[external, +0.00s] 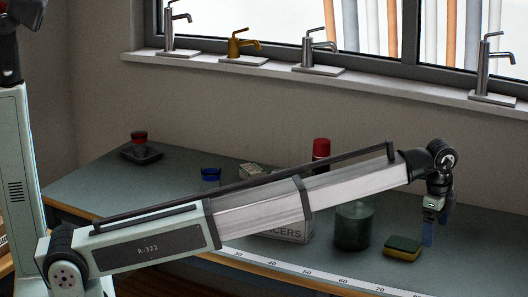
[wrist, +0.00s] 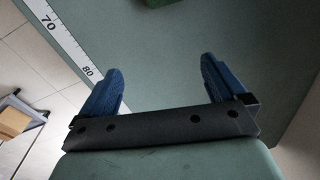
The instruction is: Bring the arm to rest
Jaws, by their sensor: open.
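My gripper (external: 432,232) hangs at the end of my outstretched arm, pointing down near the right part of the workbench (external: 330,275). In the wrist view its two blue fingers (wrist: 162,85) stand wide apart with nothing between them. Below them is bare green bench top (wrist: 170,50). A yellow and green sponge (external: 403,248) lies on the bench just left of the gripper, apart from it. Part of it shows as a green patch at the top edge of the wrist view (wrist: 155,3).
A green jar (external: 354,226), a labelled box partly behind my arm, a red-capped item (external: 321,149), a blue cup (external: 211,176) and a red item on a dark tray (external: 141,155) stand on the bench. A measuring strip (external: 310,272) runs along the front edge. Several taps line the sill.

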